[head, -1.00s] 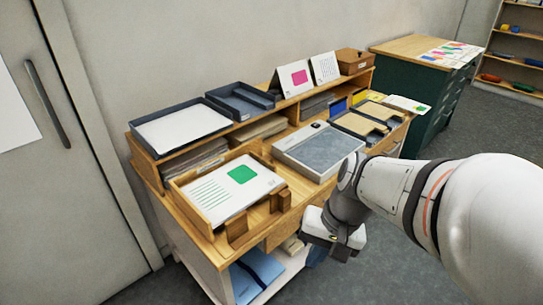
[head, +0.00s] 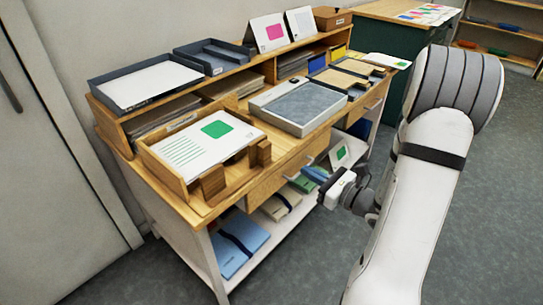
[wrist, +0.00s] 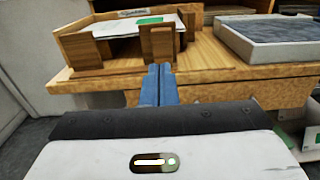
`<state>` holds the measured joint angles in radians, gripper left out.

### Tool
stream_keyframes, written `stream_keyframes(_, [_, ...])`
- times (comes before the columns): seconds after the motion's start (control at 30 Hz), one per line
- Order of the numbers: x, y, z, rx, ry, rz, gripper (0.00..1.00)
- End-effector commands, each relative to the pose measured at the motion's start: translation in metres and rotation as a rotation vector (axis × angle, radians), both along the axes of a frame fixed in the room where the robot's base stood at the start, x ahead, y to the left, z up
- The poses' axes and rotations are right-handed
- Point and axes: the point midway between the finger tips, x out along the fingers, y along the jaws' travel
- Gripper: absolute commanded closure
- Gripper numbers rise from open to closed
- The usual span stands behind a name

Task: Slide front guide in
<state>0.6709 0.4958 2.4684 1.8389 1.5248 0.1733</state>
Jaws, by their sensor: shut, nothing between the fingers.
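The wooden tray (head: 162,172) stands at the near left of the desk top and holds a white sheet (head: 190,145) with a green square. At its open front are wooden pieces: a left block (head: 212,182) and a right upright piece (head: 262,153), apart from each other. I take the right piece for the front guide; it shows in the wrist view (wrist: 158,43). My gripper (wrist: 160,70) has its blue fingers together, empty, and in the wrist view they line up just below that piece. Contact cannot be told.
A grey-topped white device (head: 300,105) stands right of the tray. Dark trays (head: 145,82) sit on the raised shelf behind. The lower shelf (head: 265,235) holds folders. The floor in front is clear.

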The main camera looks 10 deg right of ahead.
Motion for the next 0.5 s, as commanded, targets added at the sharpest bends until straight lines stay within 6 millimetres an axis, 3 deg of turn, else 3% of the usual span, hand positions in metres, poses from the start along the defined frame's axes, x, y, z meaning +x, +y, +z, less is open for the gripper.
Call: stream_keyframes(0.5, [0.08, 0.06, 0.0, -0.003, -0.001, 0.006, 1.0])
